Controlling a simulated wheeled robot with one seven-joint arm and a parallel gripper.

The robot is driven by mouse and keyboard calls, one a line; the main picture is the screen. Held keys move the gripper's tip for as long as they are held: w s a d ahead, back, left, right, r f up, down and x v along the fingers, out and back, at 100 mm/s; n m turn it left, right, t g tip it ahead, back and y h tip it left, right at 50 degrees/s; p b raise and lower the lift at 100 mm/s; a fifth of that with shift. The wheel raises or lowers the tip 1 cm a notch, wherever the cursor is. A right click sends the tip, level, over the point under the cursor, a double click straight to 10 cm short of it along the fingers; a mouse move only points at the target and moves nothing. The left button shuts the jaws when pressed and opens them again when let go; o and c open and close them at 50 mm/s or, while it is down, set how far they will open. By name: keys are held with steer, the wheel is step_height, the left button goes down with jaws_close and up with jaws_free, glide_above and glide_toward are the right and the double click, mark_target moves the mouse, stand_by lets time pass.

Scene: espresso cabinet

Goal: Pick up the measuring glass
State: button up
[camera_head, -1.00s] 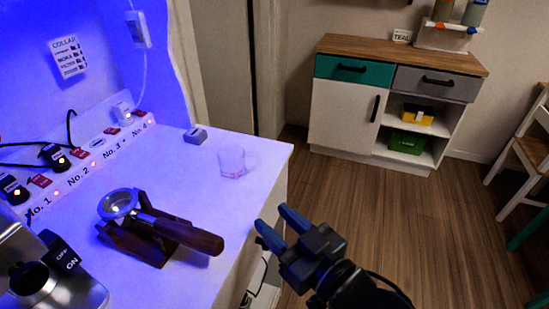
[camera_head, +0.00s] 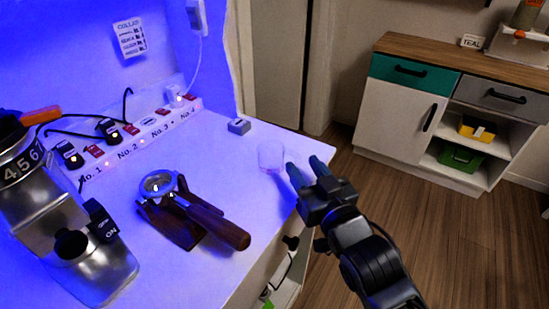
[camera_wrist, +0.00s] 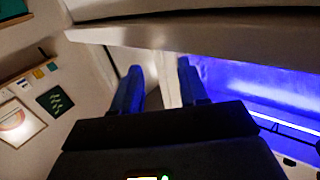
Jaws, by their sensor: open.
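The measuring glass (camera_head: 270,156) is a small clear cup standing upright on the white counter (camera_head: 215,145), near its right edge, in the head view. My gripper (camera_head: 306,168) is just to the right of the glass in the picture, with its two blue fingers apart and empty. I cannot tell the exact gap between the fingers and the glass. The wrist view shows both blue fingers (camera_wrist: 158,85) spread with nothing between them. The glass does not show in the wrist view.
A portafilter (camera_head: 160,184) rests on a wooden stand (camera_head: 170,222) left of my gripper. A metal grinder (camera_head: 75,235) stands at the front left. A small grey block (camera_head: 239,126) lies behind the glass. A power strip (camera_head: 140,140) runs along the wall. A cabinet (camera_head: 400,115) stands at the back right.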

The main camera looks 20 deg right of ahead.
steer(key=shift+w, duration=0.55)
jaws_close()
